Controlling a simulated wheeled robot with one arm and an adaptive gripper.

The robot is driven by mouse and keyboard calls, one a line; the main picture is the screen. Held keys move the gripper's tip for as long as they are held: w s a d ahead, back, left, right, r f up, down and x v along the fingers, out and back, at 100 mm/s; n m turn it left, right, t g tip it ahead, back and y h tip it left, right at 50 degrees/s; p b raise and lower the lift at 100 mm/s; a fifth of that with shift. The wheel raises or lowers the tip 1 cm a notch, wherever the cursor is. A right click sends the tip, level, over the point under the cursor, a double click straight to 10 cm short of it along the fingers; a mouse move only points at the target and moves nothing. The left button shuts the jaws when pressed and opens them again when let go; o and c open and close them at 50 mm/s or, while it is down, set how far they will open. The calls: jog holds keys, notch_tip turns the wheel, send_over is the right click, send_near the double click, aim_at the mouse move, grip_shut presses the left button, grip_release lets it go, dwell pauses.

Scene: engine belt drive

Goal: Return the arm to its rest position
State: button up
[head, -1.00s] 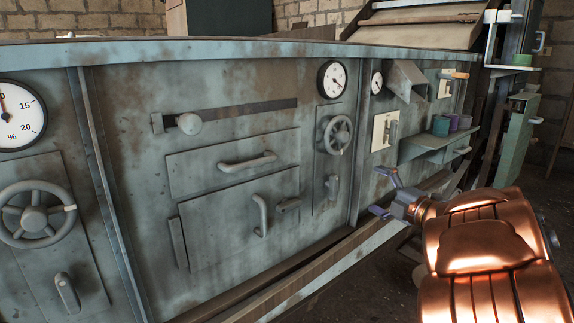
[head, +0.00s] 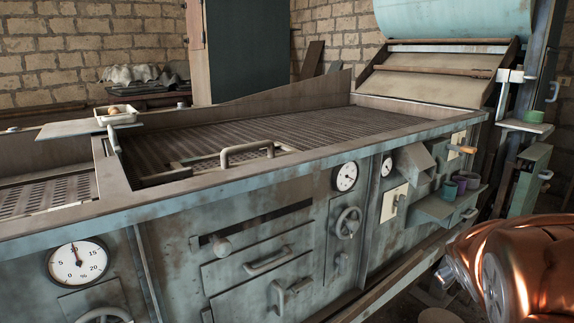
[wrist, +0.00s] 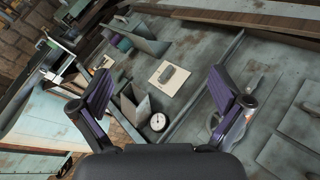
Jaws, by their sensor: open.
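My gripper (wrist: 162,95) shows in the wrist view with its two fingers spread wide and nothing between them. Beyond the fingers is the front panel of the machine, tilted in that view, with a switch plate (wrist: 167,77) and a small dial (wrist: 158,122). In the head view my copper-coloured arm is at the lower right edge, and the gripper's fingers cannot be made out there. The arm is in front of the machine (head: 230,200), apart from its panel as far as I can see.
The machine front carries a handwheel (head: 348,222), a drawer handle (head: 268,262) and a small shelf (head: 437,209) with cups (head: 460,184). A green cabinet (head: 530,178) stands at the right. Floor shows at the lower right.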

jog(key=s+a+r+m+g+y+p, duration=0.2)
jog(key=s+a+g+p, duration=0.3)
jog(key=s, duration=1)
jog(key=s+a+r+m+g+y+p, duration=0.2)
jog(key=s+a+g+p, duration=0.3)
jog(key=s+a+p, duration=0.5)
jog(key=s+a+r+y, duration=0.1)
jog(key=s+a, duration=0.3)
jog(key=s, duration=0.1)
jog(key=shift+s+r+g+y, duration=0.2)
jog(key=shift+r+g+y, duration=0.05)
jog(key=shift+g+y, duration=0.15)
